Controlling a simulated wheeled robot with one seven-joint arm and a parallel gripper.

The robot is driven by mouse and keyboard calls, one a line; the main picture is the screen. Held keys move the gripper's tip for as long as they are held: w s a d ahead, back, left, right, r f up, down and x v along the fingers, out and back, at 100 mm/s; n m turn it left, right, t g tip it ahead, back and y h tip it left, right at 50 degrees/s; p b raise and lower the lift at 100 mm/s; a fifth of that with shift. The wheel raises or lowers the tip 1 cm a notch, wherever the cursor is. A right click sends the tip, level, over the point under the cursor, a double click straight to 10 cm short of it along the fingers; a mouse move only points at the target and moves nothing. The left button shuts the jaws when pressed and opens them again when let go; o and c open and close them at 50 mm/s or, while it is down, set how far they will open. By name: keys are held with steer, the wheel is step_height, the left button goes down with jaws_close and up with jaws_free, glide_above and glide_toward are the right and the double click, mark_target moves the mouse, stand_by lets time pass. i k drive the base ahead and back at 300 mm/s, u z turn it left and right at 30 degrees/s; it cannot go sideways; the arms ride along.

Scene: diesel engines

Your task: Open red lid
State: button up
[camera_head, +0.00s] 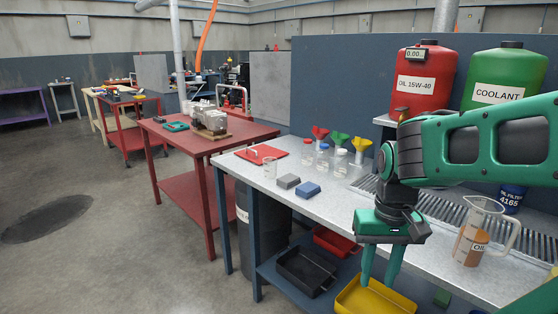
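A small clear bottle with a red lid (307,141) stands upright on the grey workbench (270,186), left of two similar bottles. Its lid appears to be on. A large red oil jug (420,78) labelled OIL 15W-40 stands at the back right; its cap looks dark. My gripper (379,276) points down in front of the bench edge, right of and nearer than the bottles. Its two green fingers are apart with nothing visible between them. The yellow bin below shows behind the fingertips.
A blue-lidded bottle (322,156) and a white-lidded bottle (341,163) stand close by. Coloured funnels (340,140) are behind them. Grey (288,181) and blue blocks (307,189) lie in front. An oil pitcher (478,238) stands right. Bins, including a yellow one (352,300), sit below.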

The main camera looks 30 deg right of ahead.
mark_target(261, 150)
steer(key=z, duration=0.15)
steer(key=k, duration=0.1)
steer(key=z, duration=0.25)
steer(key=i, duration=1)
steer(key=z, duration=0.05)
steer(key=k, duration=0.6)
steer(key=u, duration=0.65)
steer(key=i, duration=1.45)
steer(key=z, duration=0.3)
